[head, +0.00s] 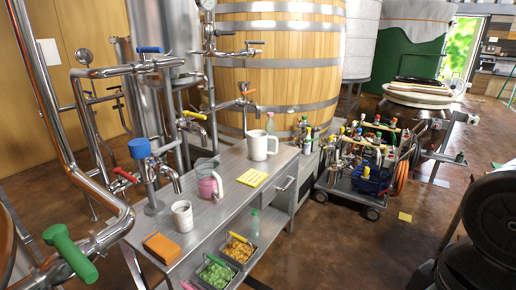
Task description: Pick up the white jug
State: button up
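The white jug (258,146) stands upright on the far part of the grey metal table (222,205), near the middle of the head view. Its handle is on the right side. Nothing is seen covering it. My gripper is not in view.
A clear jug with pink contents (207,184), a white cup (182,216), a yellow pad (252,177) and an orange block (161,247) are on the table. Steel pipes and taps rise along its left. A loaded cart (350,190) stands right. Brown floor is open at front right.

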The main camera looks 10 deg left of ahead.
aim_at(257, 140)
jog(key=k, duration=1.1)
jog(key=k+u, duration=0.15)
jog(key=u, duration=1.75)
jog(key=l+u, duration=0.1)
jog(key=u, duration=0.35)
jog(key=l+u, duration=0.1)
jog(key=u, duration=0.4)
jog(key=l+u, duration=0.1)
jog(key=u, duration=0.35)
jog(key=l+u, duration=0.1)
jog(key=u, duration=0.35)
jog(key=k+l, duration=0.35)
jog(key=l, duration=0.2)
jog(key=k+l, duration=0.35)
jog(key=l, duration=0.2)
jog(key=k+l+u, duration=0.1)
jog(key=k+l, duration=0.2)
jog(key=l, duration=0.7)
jog(key=k+l+z, duration=0.2)
jog(key=l, duration=0.6)
jog(key=k+l+z, duration=0.2)
jog(key=l, duration=0.65)
jog(key=l+z, duration=0.2)
jog(key=l, duration=0.6)
